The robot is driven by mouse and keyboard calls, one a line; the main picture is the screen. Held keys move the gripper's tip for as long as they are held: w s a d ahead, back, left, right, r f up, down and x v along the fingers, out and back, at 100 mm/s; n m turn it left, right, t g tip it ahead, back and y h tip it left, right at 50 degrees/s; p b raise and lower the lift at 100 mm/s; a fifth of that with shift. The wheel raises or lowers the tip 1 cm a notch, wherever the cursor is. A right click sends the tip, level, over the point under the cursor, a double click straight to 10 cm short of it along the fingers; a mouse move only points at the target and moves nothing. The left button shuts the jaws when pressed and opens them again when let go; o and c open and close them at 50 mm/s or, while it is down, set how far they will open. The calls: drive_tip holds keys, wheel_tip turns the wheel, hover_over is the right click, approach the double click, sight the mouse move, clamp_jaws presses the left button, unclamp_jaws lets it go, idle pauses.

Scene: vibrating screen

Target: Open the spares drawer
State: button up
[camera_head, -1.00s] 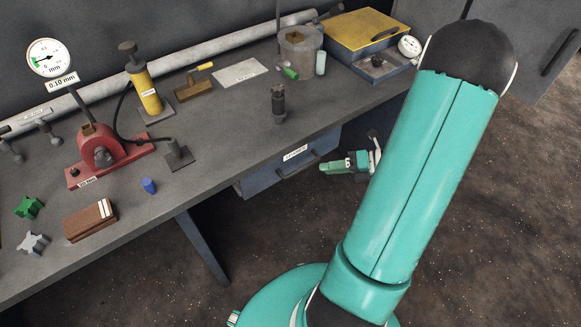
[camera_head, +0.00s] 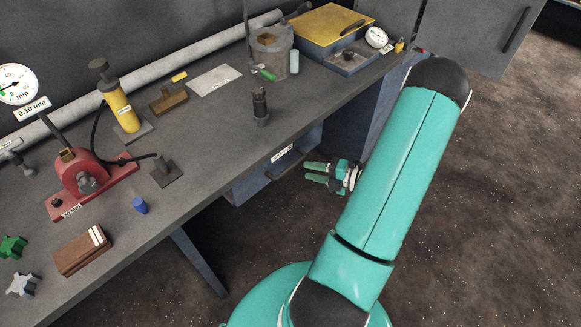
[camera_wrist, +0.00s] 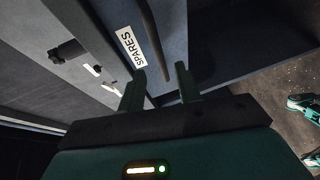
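The spares drawer (camera_head: 248,186) is a blue-grey front under the bench top, and it looks shut. Its white label (camera_head: 282,154) and dark bar handle (camera_head: 284,167) show; the label reads SPARES in the wrist view (camera_wrist: 130,47). My gripper (camera_head: 308,172) is open and empty, just right of the drawer front, with its fingers pointing at it. In the wrist view my two green fingertips (camera_wrist: 160,82) are spread, and the dark handle (camera_wrist: 153,40) runs ahead of the gap between them. I cannot tell the exact distance; no grip on the handle shows.
The bench top (camera_head: 215,135) above carries a red press (camera_head: 88,184), a yellow cylinder (camera_head: 120,108), a dark upright fitting (camera_head: 260,106) and a yellow-topped box (camera_head: 322,28). A bench leg (camera_head: 198,258) stands left of the drawer. The floor (camera_head: 480,210) on the right is open.

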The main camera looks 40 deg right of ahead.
sight(292, 166)
drive_tip(key=x, duration=0.7)
drive_tip(key=shift+w+a, duration=0.1)
drive_tip(key=shift+a, duration=0.05)
drive_tip(key=shift+c, duration=0.2)
clamp_jaws()
